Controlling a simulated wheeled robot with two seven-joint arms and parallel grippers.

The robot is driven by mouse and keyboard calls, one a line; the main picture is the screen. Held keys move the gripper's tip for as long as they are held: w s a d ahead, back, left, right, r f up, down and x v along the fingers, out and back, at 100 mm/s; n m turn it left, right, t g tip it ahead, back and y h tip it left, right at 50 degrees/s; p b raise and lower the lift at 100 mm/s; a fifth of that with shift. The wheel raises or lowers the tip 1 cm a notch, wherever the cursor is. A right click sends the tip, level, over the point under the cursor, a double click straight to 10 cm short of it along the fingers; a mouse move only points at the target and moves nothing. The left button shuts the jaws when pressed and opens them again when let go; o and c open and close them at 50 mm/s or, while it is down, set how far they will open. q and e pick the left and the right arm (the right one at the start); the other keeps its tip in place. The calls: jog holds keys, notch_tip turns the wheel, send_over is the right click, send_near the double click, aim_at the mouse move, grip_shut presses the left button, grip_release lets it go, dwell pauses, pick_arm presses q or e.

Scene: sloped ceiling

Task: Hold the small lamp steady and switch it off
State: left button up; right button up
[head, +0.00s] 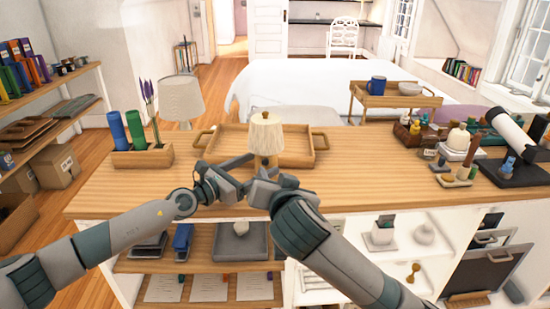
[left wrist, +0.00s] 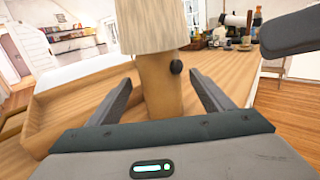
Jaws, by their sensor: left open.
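The small lamp has a cream shade (head: 266,132) and a wooden body, and stands near the front of the wooden counter. In the left wrist view its body (left wrist: 158,95) carries a round black knob (left wrist: 177,67) on the right side. I cannot tell whether it is lit. My left gripper (head: 243,168) is at the lamp's body; its open fingers (left wrist: 161,92) stand on either side of the body, with gaps visible. My right gripper (head: 268,187) is just in front of the lamp, close to the left one; its fingers are not clear. The lamp's foot is hidden.
A wooden tray (head: 228,128) lies behind the lamp. A larger lamp (head: 180,98) and a holder (head: 142,158) with blue and green tubes stand to the left. Bottles and a white telescope (head: 508,128) crowd the right. The counter between lamp and bottles is clear.

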aim_at(275, 157)
pick_arm(q)
jog(key=shift+x, duration=3.6)
jog(key=c, duration=1.4)
pick_arm(e)
grip_shut()
